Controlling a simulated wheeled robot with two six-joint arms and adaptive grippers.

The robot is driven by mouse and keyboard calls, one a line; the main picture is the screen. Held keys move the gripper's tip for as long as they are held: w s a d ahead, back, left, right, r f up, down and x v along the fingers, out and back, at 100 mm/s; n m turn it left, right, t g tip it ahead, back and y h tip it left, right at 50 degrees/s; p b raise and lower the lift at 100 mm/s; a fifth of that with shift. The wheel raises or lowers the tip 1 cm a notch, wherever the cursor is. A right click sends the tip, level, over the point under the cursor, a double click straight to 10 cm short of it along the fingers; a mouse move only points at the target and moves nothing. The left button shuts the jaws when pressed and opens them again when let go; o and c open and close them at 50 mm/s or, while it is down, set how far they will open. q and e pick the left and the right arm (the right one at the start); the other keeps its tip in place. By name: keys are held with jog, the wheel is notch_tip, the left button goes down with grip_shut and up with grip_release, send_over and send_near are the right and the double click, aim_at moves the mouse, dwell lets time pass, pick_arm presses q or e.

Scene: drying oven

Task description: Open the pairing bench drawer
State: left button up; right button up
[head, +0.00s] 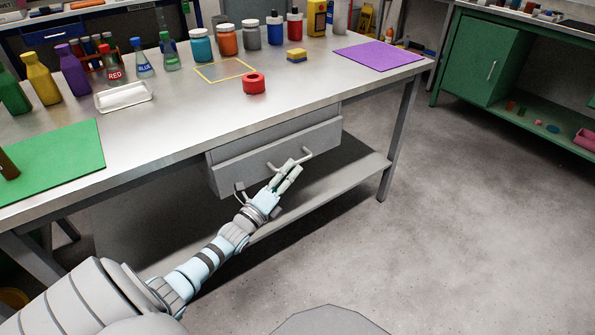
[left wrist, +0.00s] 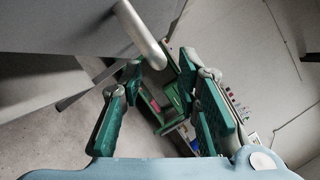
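The bench drawer (head: 240,172) is a grey box under the steel bench top, with a bar handle (head: 308,153) on its front. It looks shut or nearly so; I cannot tell exactly. My left gripper (head: 294,168) is at the handle, in front of the drawer. In the left wrist view, the left gripper's green-padded fingers (left wrist: 160,68) are spread, and the pale handle bar (left wrist: 142,32) reaches in between their tips. The fingers do not appear closed on the bar. Contact is unclear. My right gripper is in neither view.
The bench top (head: 180,120) holds bottles, jars, a white tray (head: 124,96), a red ring (head: 254,83) and a purple mat (head: 377,55). A lower shelf (head: 330,190) and a bench leg (head: 398,140) are near the drawer. The floor (head: 470,220) at right is clear.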

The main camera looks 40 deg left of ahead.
aim_at(297, 161)
pick_arm(q)
jog(key=b+x, duration=0.1)
jog(key=x, duration=0.3)
jog(key=shift+f, duration=0.1)
jog(key=shift+w, duration=0.25)
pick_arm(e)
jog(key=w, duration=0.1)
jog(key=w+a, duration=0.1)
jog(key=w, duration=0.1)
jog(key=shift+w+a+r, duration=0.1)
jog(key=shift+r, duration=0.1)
pick_arm(q)
jog(key=shift+c, duration=0.4)
grip_shut()
